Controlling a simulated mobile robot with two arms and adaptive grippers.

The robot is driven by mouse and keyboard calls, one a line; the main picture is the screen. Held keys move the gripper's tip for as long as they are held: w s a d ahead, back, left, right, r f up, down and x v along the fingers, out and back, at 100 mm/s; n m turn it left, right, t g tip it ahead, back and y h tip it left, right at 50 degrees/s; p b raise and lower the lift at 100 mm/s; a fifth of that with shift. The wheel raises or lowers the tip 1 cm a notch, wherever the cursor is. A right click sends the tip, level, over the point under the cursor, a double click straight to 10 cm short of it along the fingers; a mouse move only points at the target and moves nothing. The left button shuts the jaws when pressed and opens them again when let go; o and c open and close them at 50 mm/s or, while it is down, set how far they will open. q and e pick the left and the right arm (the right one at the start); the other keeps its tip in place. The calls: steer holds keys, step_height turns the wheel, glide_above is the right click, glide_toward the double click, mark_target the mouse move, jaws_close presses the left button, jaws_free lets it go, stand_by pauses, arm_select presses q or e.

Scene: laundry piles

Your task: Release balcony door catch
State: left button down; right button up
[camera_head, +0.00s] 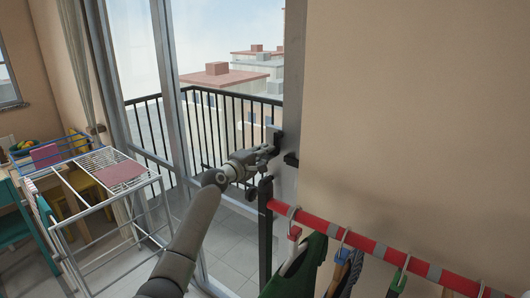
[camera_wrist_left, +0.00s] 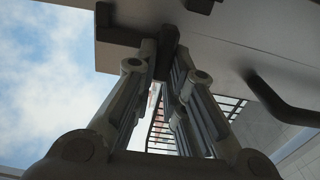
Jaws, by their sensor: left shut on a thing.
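The balcony door catch (camera_head: 277,136) is a small dark piece on the grey door frame (camera_head: 290,95), right of the glass. My left gripper (camera_head: 270,147) reaches it from the lower left. In the left wrist view the fingers of my left gripper (camera_wrist_left: 165,62) are closed on the dark upright bar of the catch (camera_wrist_left: 168,45). The fingers partly hide the catch in the head view. My right gripper is in neither view.
A red rail (camera_head: 330,230) with hanging clothes stands at lower right, its black post (camera_head: 265,240) close below my left gripper. A white drying rack (camera_head: 100,165) stands left. A second dark fitting (camera_head: 291,160) sits on the frame. Balcony railings (camera_head: 220,125) show through the glass.

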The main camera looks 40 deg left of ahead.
arm_select(q)
steer(key=c, duration=1.5)
jaws_free()
steer(key=s, duration=0.4)
steer(key=s+d, duration=0.1)
steer(key=s, duration=0.7)
steer(key=shift+d, duration=0.15)
steer(key=shift+f, duration=0.1)
